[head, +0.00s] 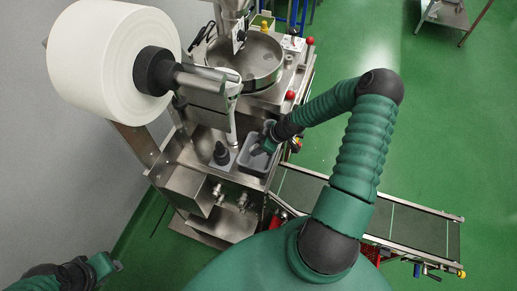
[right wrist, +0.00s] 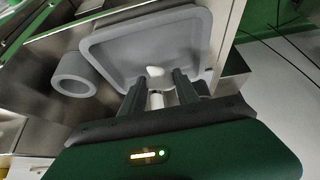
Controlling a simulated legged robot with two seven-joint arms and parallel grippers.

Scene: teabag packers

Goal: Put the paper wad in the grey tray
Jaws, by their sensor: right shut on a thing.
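The paper wad (right wrist: 155,72) is a small white lump between the fingertips of my right gripper (right wrist: 160,80) in the right wrist view. The gripper is shut on it. The grey tray (right wrist: 100,42) lies behind the wad in that view, and the wad shows against its near inner side. I cannot tell whether the wad touches the tray. In the head view the right gripper (head: 262,147) is over the grey tray (head: 252,168) on the steel machine and hides part of it; the wad is not clear there. My left gripper (head: 104,266) is at the lower left, away from the machine.
A grey ring-shaped holder (right wrist: 75,74) stands beside the tray. A dark upright part (head: 220,154) is left of the tray. A big white roll (head: 98,62) and a round steel bowl (head: 258,60) flank the area. A conveyor (head: 400,221) runs to the right.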

